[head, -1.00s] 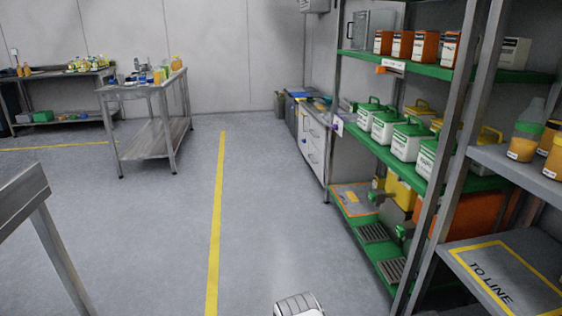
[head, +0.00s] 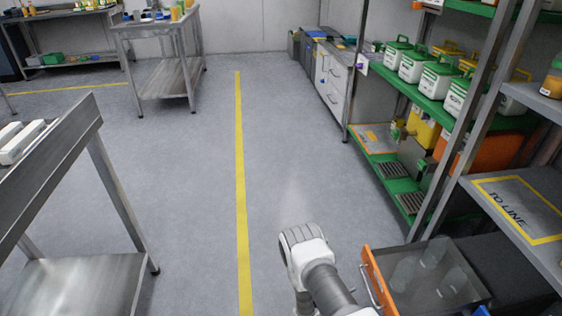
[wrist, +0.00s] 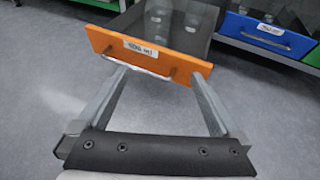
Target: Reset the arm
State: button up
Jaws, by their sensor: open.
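My arm (head: 318,275) shows at the bottom of the head view, bent over the floor to the left of an open drawer with an orange front (head: 378,280). Its jaws are not visible there. In the wrist view my gripper (wrist: 158,82) is open, with its two fingers spread apart. The orange drawer front (wrist: 150,58) lies beyond the fingers, with a metal handle and a white label. The handle passes near the left fingertip; I cannot tell whether they touch. Nothing is held between the fingers.
The pulled-out drawer holds clear containers (head: 425,268). A blue drawer front (wrist: 255,33) is at the upper right of the wrist view. A green shelving rack (head: 440,100) stands on the right, a steel table (head: 90,160) on the left. The floor between, with a yellow line (head: 240,180), is clear.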

jog(key=w+r+m+g, duration=0.2)
jog(key=r+m, duration=0.1)
jog(key=r, duration=0.5)
jog(key=w+d+r+m+g, duration=0.15)
jog(key=r+m, duration=0.25)
jog(key=r, duration=0.5)
jog(key=w+r+m+g, duration=0.2)
jog(key=r+m, duration=0.1)
jog(key=r, duration=0.5)
jog(key=s+a+r+m+y, duration=0.25)
jog(key=s+r+m, duration=0.25)
jog(key=r, duration=0.7)
jog(key=s+a+r+m+y, duration=0.1)
jog(key=s+r+m+y, duration=0.4)
jog(key=r, duration=0.7)
jog(key=s+a+r+m+t+y, duration=0.2)
jog(key=s+a+r, duration=0.3)
jog(key=s, duration=0.2)
jog(key=s+a+r+m+t+y, duration=0.25)
jog(key=s+a+r, duration=0.2)
jog(key=s, duration=0.25)
notch_tip(320, 180, up, 25)
jog(key=p, duration=2.4)
jog(key=shift+s+d+n, duration=0.15)
jog(key=shift+n, duration=0.2)
jog(key=shift+f, duration=0.1)
